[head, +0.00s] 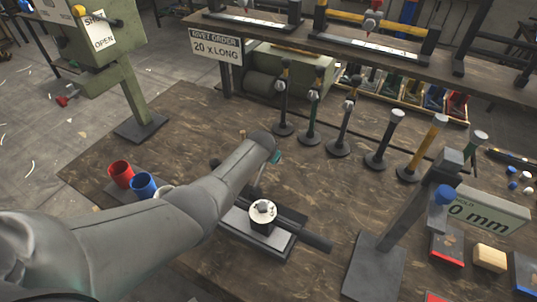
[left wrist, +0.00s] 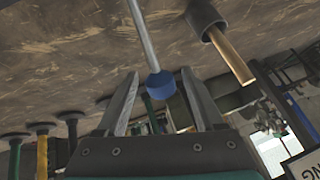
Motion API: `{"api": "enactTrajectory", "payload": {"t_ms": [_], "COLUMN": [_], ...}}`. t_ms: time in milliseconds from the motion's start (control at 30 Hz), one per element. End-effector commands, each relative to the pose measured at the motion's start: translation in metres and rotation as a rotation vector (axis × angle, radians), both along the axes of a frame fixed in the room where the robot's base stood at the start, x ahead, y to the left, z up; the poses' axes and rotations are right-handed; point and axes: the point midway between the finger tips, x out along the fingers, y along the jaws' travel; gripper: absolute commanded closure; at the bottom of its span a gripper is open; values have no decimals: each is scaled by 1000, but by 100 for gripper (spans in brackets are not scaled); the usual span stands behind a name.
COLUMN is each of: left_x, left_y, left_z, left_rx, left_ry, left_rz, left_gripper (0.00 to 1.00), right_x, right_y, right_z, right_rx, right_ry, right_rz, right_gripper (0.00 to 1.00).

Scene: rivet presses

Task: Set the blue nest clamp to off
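In the left wrist view, a blue ball knob (left wrist: 161,83) sits on the end of a thin grey rod. It looks like the blue nest clamp's handle. My left gripper (left wrist: 159,73) is open, with one finger on each side of the knob and a visible gap to both. In the head view my left forearm hides the clamp handle and most of the gripper. A dark nest base (head: 256,240) with a round white-topped part (head: 263,211) stands just below the arm's end. The clamp's on or off position cannot be told. My right gripper is not in view.
A copper-coloured rod in a dark collar (left wrist: 207,20) is close to the right finger. Several upright handled posts (head: 346,130) stand right of the arm. Red (head: 121,174) and blue (head: 144,186) cups stand left.

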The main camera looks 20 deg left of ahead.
Motion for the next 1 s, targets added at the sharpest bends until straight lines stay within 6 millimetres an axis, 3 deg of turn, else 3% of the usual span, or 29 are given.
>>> {"api": "enactTrajectory", "payload": {"t_ms": [367, 1000], "left_x": [-2, -44], "left_y": [0, -8], "left_z": [7, 63], "left_rx": [0, 1], "left_ry": [-2, -1], "left_rz": [0, 0], "left_gripper": [30, 30], "right_x": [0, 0], "right_y": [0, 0], "right_z": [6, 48], "right_rx": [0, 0], "right_ry": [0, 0], "right_rz": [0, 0], "right_gripper": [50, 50]}}
